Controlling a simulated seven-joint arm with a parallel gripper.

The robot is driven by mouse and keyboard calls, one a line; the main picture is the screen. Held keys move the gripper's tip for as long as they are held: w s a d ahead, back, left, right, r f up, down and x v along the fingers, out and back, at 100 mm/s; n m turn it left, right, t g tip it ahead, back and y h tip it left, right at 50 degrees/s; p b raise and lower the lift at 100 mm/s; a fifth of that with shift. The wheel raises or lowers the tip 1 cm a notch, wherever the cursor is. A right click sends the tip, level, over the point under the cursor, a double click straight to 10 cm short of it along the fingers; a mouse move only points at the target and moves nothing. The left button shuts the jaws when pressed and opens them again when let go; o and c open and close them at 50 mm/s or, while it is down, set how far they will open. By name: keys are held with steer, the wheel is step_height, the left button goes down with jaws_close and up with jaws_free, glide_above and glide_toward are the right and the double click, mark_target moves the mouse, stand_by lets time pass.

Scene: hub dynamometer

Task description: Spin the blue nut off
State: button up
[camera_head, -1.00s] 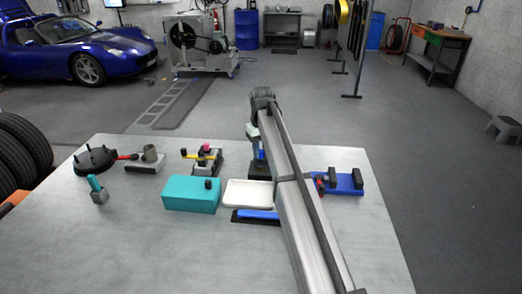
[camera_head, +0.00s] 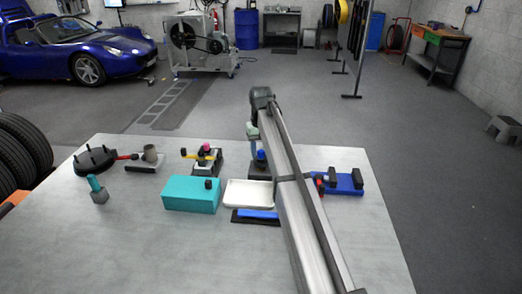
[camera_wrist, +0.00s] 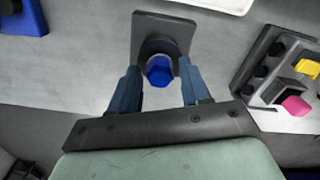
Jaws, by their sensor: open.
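The blue nut (camera_wrist: 159,70) is a hexagonal nut on top of a dark round hub with a square dark base plate (camera_wrist: 178,27) in the wrist view. In the head view the blue nut (camera_head: 261,155) shows just left of my arm, above its dark base (camera_head: 258,172). My gripper (camera_wrist: 158,82) is open, with one blue-grey finger on each side of the nut and a visible gap on both sides. No contact shows.
A white tray (camera_head: 249,193) and a teal box (camera_head: 192,194) stand nearer on the grey table. A fixture with yellow and pink parts (camera_head: 206,158) is to the left. A blue block with black posts (camera_head: 345,183) is to the right. The table's front left is clear.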

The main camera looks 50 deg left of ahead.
steer(key=shift+m, duration=11)
